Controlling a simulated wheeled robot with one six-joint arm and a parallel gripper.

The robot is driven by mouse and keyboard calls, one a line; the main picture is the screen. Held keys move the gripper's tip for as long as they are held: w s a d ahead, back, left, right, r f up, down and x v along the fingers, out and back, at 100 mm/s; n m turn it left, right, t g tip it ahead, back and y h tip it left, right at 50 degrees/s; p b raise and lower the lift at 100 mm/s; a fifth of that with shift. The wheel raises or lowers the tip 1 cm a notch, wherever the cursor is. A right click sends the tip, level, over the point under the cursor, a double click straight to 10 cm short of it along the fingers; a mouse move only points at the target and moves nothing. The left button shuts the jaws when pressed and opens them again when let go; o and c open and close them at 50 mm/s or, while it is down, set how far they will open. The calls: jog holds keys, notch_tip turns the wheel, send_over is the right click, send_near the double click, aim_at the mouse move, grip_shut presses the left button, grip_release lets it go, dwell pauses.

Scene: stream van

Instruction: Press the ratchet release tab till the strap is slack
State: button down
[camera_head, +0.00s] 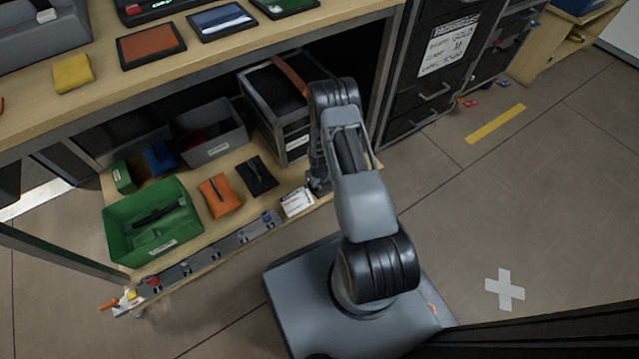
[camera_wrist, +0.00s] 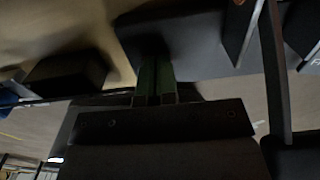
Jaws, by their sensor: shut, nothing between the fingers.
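An orange strap (camera_head: 290,75) runs over the top of a black and grey case (camera_head: 272,100) on the lower shelf in the head view. Its lower end passes behind my arm. I cannot make out the ratchet or its release tab in either view. My gripper (camera_wrist: 155,75) is shut and empty in the wrist view, its narrow fingers pointing at a dark block-like surface. That view is dim and blurred, so I cannot tell whether the fingertips touch it. In the head view my arm reaches down at the case's right side and hides the fingertips.
A white labelled box (camera_head: 297,202), a black pouch (camera_head: 257,176), an orange pouch (camera_head: 220,195), a green bin (camera_head: 153,222) and a grey bin (camera_head: 209,133) share the shelf. The worktop (camera_head: 110,85) overhangs it. Black drawers (camera_head: 435,75) stand to the right. The right floor is mostly clear.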

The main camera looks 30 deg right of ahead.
notch_tip(320, 180, up, 14)
jog(key=p, duration=0.7)
dwell(0.4)
dwell(0.4)
